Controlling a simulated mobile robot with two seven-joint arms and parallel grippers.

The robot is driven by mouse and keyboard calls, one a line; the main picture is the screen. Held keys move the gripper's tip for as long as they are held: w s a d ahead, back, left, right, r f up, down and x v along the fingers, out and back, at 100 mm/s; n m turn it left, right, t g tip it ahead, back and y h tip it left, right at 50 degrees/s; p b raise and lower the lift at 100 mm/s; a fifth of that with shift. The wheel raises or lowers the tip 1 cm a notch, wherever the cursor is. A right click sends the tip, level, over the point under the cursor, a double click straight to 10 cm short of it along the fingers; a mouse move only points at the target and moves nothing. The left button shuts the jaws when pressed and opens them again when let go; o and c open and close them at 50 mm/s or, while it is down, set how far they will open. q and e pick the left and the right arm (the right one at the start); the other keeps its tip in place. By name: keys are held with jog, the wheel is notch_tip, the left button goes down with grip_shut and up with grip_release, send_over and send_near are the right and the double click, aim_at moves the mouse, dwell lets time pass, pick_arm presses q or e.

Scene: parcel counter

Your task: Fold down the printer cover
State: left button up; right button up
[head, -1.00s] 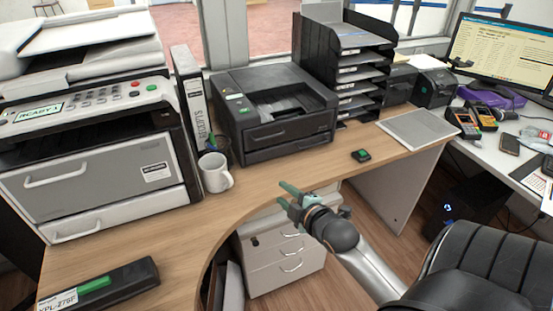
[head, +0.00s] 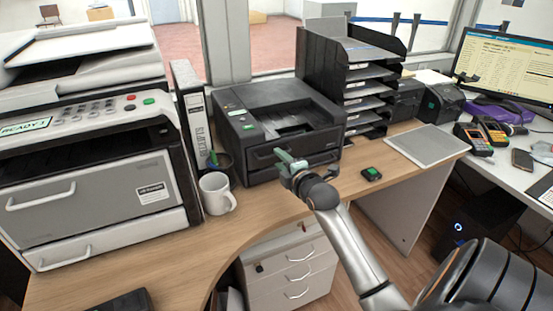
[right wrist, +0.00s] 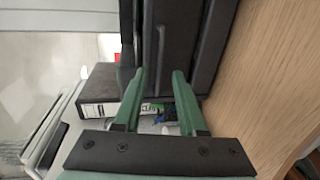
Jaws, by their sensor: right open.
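The black printer (head: 285,117) stands on the wooden desk, with a recessed top tray and a small green-lit panel at its left. Its front panel (head: 312,150) looks upright and flush, with a handle bar. My right gripper (head: 288,160) is open and empty, just in front of the lower front. In the right wrist view, the open fingers (right wrist: 159,78) point at the dark printer front (right wrist: 187,40), and its handle bar (right wrist: 161,45) lies between and beyond the tips. I cannot tell whether they touch it. My left gripper is out of view.
A white mug (head: 217,194) and a binder (head: 193,110) stand left of the printer, beside a large copier (head: 95,200). A black letter tray stack (head: 350,75) is at the right.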

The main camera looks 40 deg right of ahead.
jog(key=shift+x, duration=1.4)
grip_shut()
dwell(0.5)
